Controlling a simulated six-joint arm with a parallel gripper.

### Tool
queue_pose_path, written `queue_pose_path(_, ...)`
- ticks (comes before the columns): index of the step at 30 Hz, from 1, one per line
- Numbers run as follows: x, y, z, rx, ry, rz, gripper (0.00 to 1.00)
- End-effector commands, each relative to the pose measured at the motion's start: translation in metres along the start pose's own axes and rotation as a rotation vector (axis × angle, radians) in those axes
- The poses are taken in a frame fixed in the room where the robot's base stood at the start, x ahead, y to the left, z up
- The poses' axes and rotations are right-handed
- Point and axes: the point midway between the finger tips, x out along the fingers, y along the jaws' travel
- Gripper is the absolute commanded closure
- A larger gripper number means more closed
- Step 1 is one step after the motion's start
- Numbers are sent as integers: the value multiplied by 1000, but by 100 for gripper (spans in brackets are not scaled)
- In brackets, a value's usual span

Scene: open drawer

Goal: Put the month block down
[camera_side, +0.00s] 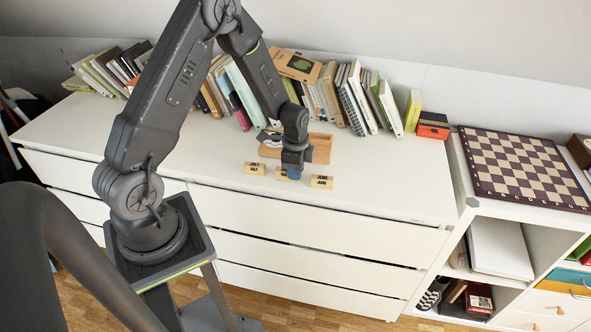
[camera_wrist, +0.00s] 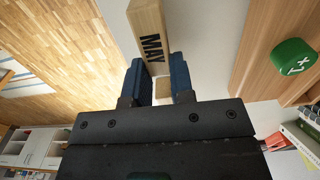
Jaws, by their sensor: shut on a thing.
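The month block (camera_wrist: 151,40) is a pale wooden block with "MAY" in black letters, running up out of the wrist view. My gripper (camera_wrist: 160,80) has its blue fingers closed on its near end. In the side view my gripper (camera_side: 294,171) points down at the dresser top, and part of the held block (camera_side: 281,173) sticks out to its left. Whether the block touches the surface I cannot tell. Similar lettered blocks lie on either side, one on the left (camera_side: 255,168) and one on the right (camera_side: 322,182).
A wooden stand (camera_side: 320,148) is just behind my gripper. A green piece with white marks (camera_wrist: 293,57) shows over wood in the wrist view. Books (camera_side: 372,98) line the wall. The white dresser top (camera_side: 390,178) is clear to the right, before a chessboard (camera_side: 520,165).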

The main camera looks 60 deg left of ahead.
Motion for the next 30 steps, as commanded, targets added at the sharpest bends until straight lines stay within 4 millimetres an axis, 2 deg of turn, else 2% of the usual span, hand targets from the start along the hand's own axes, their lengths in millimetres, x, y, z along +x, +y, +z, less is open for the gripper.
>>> queue_pose_path(11, 4, 0, 0, 0, 0, 0, 100)
queue_pose_path(12, 4, 0, 0, 0, 0, -1, 76)
queue_pose_path(19, 4, 0, 0, 0, 0, -1, 54)
queue_pose_path(26, 4, 0, 0, 0, 0, -1, 52)
queue_pose_path(30, -4, -1, 0, 0, 1, -3, 52)
